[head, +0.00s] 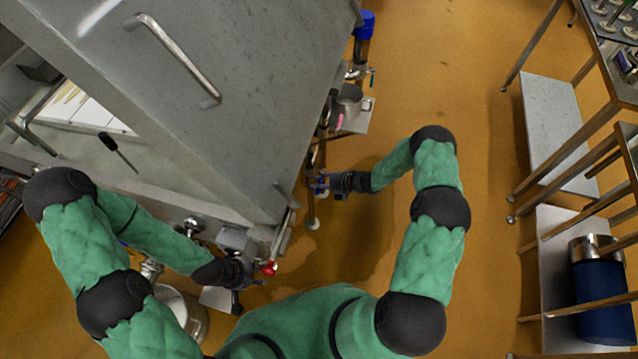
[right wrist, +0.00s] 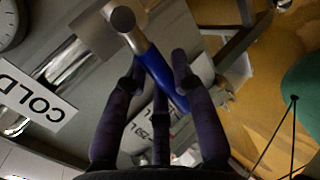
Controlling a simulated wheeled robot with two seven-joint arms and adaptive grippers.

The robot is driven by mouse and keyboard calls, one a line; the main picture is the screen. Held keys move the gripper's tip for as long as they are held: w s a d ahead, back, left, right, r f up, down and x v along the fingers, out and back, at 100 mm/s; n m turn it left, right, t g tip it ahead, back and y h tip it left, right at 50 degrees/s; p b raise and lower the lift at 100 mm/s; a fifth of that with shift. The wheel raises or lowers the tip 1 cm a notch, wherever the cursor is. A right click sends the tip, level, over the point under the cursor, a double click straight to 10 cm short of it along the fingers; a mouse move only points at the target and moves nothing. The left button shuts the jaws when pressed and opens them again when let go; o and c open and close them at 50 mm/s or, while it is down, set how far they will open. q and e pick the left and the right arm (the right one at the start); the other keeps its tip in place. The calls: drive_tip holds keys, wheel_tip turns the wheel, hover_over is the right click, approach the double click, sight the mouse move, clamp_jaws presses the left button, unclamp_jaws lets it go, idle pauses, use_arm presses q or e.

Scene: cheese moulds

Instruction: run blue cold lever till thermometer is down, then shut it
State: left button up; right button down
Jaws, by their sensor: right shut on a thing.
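The blue cold lever (right wrist: 160,75) slants down from a metal pivot in the right wrist view, beside a white COLD label (right wrist: 35,97). My right gripper (right wrist: 160,85) is shut on its blue handle. In the head view the right gripper (head: 328,184) is at the vat's side, with bits of blue (head: 321,186) at its fingers. My left gripper (head: 245,270) is beside a red-tipped fitting (head: 268,268) low at the vat's near corner; its fingers are too small to judge. A round dial (right wrist: 12,22), cut off, has no readable value. A black-handled probe (head: 108,143) leans at the vat opening.
The large steel vat (head: 185,130) with a bar handle fills the left and centre. A metal pot (head: 347,103) and blue-topped cylinder (head: 363,35) stand beyond my right gripper. Steel racks (head: 560,120) stand at the right. Orange floor (head: 470,150) between is open.

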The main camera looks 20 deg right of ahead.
drive_tip(key=c, duration=1)
unclamp_jaws()
drive_tip(key=v, duration=1.2)
